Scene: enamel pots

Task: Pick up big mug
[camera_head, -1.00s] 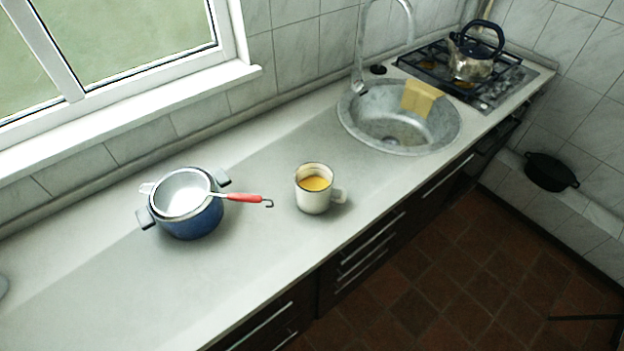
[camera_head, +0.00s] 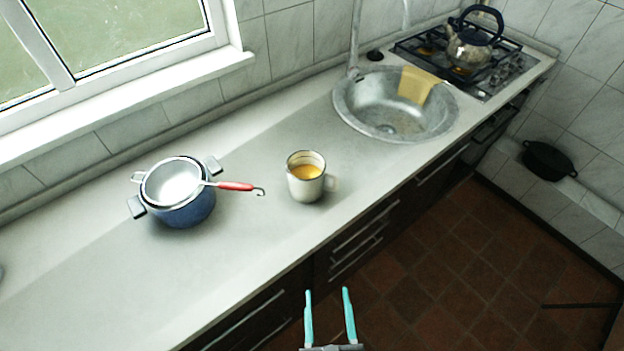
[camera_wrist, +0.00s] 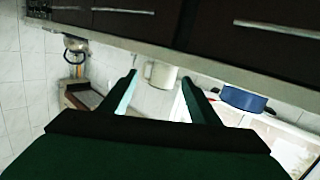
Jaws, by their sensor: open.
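The big mug (camera_head: 306,186) is white with orange-yellow contents and stands upright on the counter, its handle to the right. In the wrist view the mug (camera_wrist: 160,75) shows beyond the counter edge, between the two fingers but farther off. My gripper (camera_head: 328,292) has turquoise fingers, apart and empty. In the head view it is below the mug in the picture, in front of the counter's front edge and over the floor. It does not touch the mug. In the wrist view my gripper (camera_wrist: 158,78) also has nothing between its fingertips.
A blue pot (camera_head: 186,212) with a red-handled strainer (camera_head: 174,181) on it stands left of the mug. A sink (camera_head: 398,122) with a yellow cloth (camera_head: 416,85) is behind right. A kettle (camera_head: 472,52) stands on the stove. The counter (camera_head: 250,230) in front of the mug is clear.

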